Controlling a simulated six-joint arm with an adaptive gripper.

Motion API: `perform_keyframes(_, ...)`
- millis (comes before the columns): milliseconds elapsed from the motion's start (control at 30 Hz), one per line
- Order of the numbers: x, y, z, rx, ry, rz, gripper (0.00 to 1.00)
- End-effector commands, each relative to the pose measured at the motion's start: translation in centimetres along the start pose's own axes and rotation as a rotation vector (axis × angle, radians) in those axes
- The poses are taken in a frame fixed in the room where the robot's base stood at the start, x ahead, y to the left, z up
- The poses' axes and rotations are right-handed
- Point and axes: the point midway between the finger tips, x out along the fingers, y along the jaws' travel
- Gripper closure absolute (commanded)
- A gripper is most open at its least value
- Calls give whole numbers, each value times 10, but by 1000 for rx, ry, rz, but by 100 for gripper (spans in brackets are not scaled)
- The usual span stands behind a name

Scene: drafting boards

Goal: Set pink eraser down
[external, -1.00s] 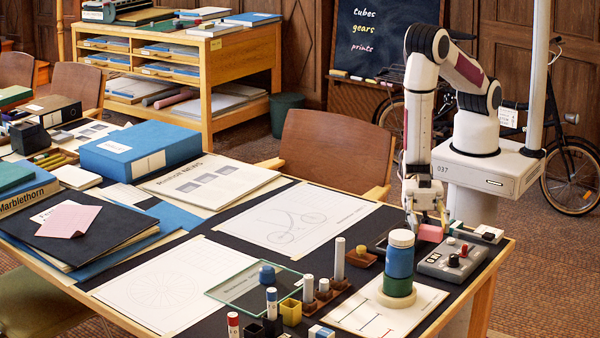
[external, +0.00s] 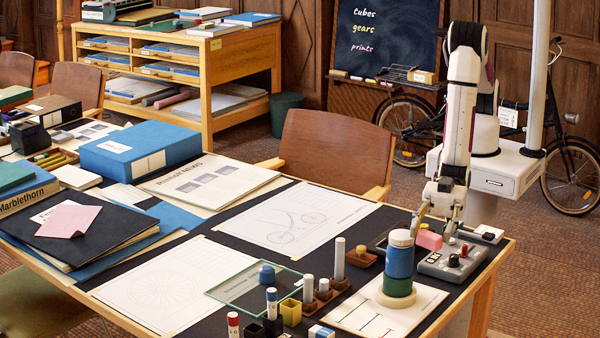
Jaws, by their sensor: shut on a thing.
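The pink eraser (external: 429,240) is at the right end of the drafting table, just behind the blue and green stacked cylinders and left of the grey control box. My gripper (external: 434,227) points down over it, one finger on each side, and is shut on it. The cylinders in front hide part of the eraser's surroundings. I cannot tell whether its underside touches the surface below.
The stacked cylinders (external: 398,265) with a white top stand close in front of my gripper. The grey control box (external: 452,262) with knobs is close on the right. A drawing sheet (external: 292,218) lies flat to the left.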

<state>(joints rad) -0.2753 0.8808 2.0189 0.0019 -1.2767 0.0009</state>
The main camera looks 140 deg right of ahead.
Motion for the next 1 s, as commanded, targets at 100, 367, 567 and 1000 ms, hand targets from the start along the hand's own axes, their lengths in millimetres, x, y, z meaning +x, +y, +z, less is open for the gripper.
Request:
perform_keyframes(100, 8, 1, -5, 3, 3, 54, 79)
perform_keyframes(367, 21, 5, -11, 10, 2, 180, 79)
perform_keyframes(567, 27, 7, -14, 15, 2, 276, 79)
perform_keyframes(1000, 28, 5, -11, 26, 2, 487, 79)
